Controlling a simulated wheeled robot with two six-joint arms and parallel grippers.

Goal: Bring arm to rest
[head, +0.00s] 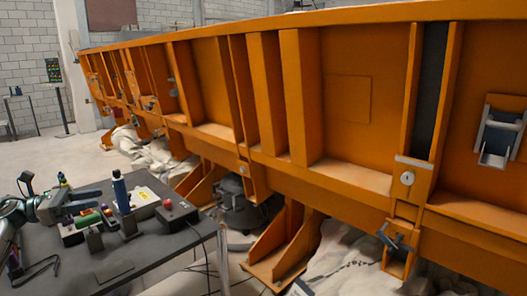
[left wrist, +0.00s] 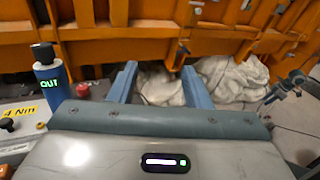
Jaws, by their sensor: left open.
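My left arm (head: 10,218) comes in at the left edge of the head view. My left gripper (head: 93,199) is above the left part of the dark table. In the left wrist view its two blue fingers (left wrist: 158,72) are apart with nothing between them. White crumpled cloth-like material shows beyond the fingers. My right gripper is not in view.
The dark table (head: 185,238) holds a blue bottle (head: 121,193), a box with a red button (head: 168,204) and several small items close to the gripper. A long orange steel sandbed (head: 350,90) stands behind. A black hooked tool (head: 38,270) lies at the table's front left.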

